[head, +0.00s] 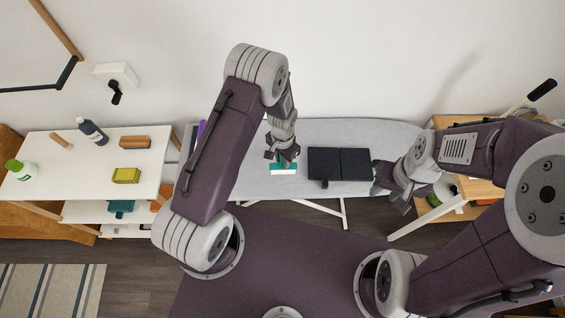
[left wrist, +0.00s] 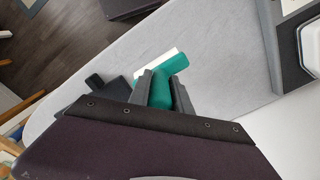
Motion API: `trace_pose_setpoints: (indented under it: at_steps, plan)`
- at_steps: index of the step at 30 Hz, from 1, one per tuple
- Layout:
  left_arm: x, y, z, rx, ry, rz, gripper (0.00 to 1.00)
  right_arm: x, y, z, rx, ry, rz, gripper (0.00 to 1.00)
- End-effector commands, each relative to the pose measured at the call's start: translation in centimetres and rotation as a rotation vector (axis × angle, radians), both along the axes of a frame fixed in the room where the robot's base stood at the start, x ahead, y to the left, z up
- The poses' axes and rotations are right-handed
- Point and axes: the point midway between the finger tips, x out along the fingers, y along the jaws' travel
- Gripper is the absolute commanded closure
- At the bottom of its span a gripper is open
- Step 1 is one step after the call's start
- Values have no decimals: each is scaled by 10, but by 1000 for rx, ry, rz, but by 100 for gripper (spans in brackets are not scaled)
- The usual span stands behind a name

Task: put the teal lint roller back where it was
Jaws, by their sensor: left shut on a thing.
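The teal lint roller (head: 284,168) shows a teal part and a white strip, over the grey ironing board. My left gripper (head: 282,158) points down and is shut on it. In the left wrist view the teal roller (left wrist: 162,92) sits between the two fingers (left wrist: 163,82), with its white strip beyond them. I cannot tell whether the roller touches the board. My right gripper (head: 388,190) is at the board's right end, away from the roller; its fingers are too small to read.
The grey ironing board (head: 305,132) carries a dark folded panel (head: 340,163) just right of the roller. A white shelf unit (head: 75,185) at the left holds a dark bottle (head: 92,131), a green-capped bottle (head: 20,170), a yellow-green block (head: 126,175) and a wooden brush (head: 134,142).

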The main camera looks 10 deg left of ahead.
Motion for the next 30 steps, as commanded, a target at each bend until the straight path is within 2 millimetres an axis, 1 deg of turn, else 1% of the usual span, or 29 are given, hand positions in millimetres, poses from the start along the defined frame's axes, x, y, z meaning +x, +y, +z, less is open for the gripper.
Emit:
trace_pose_setpoints:
  at_steps: [4, 9, 12, 19, 22, 23, 24, 25, 30]
  plan:
    - [-1, 2, -4, 0, 2, 0, 100, 0, 0, 2, 0, 0, 0, 64]
    - [-1, 1, -31, 1, 3, 0, 100, 0, 0, 16, 0, 0, 0, 64]
    - [0, 1, -40, 0, 2, 0, 100, 0, 0, 17, 0, 0, 0, 64]
    - [0, 1, -42, 0, 0, 0, 100, 0, 0, 15, 0, 0, 0, 64]
    - [0, 1, -46, 0, 0, 0, 100, 0, 0, 11, 0, 0, 0, 64]
    - [0, 1, -45, 0, 0, 0, 70, 0, 0, 12, 0, 0, 0, 64]
    - [0, 1, -44, 0, 0, 1, 59, 0, 0, 13, 0, 0, 0, 64]
    - [0, 1, -44, 0, 0, 1, 54, 0, 0, 13, 0, 0, 0, 64]
    - [0, 1, -44, 0, 0, 1, 54, 0, 0, 13, 0, 0, 0, 64]
